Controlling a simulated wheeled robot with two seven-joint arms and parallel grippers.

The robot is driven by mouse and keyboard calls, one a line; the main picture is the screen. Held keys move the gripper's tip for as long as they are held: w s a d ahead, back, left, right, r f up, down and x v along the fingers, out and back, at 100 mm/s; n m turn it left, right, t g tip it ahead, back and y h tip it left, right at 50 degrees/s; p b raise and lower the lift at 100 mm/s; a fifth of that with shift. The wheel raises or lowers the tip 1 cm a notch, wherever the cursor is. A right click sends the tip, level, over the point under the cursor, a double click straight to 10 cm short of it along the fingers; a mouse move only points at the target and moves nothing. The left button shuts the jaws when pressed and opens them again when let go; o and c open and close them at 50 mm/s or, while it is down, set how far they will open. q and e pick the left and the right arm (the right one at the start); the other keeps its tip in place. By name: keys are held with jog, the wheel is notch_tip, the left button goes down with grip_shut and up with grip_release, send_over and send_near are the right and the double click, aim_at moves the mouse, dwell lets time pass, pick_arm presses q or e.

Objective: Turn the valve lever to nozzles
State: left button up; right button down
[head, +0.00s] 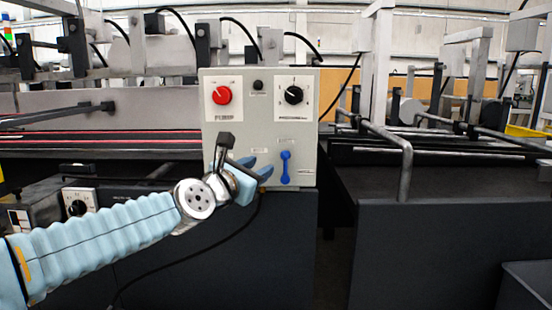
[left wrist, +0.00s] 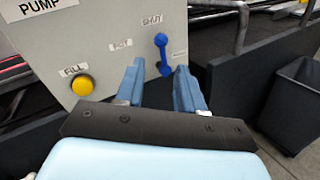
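The blue valve lever (head: 285,167) is on the lower right of the grey control box front and stands about upright. Small labels sit above it and to both sides; the upper one reads SHUT in the left wrist view, where the lever (left wrist: 162,54) also shows. My left gripper (head: 259,166) is just left of the lever in the head view, its fingers apart and empty. In the left wrist view the open gripper (left wrist: 160,68) faces the lever, which appears between and beyond the fingertips. I cannot tell whether they touch. My right gripper is out of view.
The control box (head: 240,125) also carries a red pump knob (head: 222,95) and a black dial (head: 294,95). A yellow FILL button (left wrist: 82,85) is left of the fingers. A metal rail (head: 406,165) juts out at right. A dark bin (left wrist: 295,105) stands at right.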

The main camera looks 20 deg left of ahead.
aim_at(283, 156)
pick_arm(q)
jog(key=w+b, duration=0.1)
jog(key=w, duration=0.1)
jog(key=w+d+b, duration=0.1)
jog(key=w, duration=0.2)
jog(key=w+f+b, duration=0.1)
jog(key=w, duration=0.1)
jog(key=shift+w+d, duration=0.25)
jog(key=shift+w, duration=0.05)
jog(key=w, duration=0.3)
jog(key=w+d, duration=0.1)
jog(key=w, duration=0.1)
jog(key=shift+r, duration=0.35)
jog(key=shift+s, duration=0.1)
jog(key=shift+c, duration=0.2)
grip_shut()
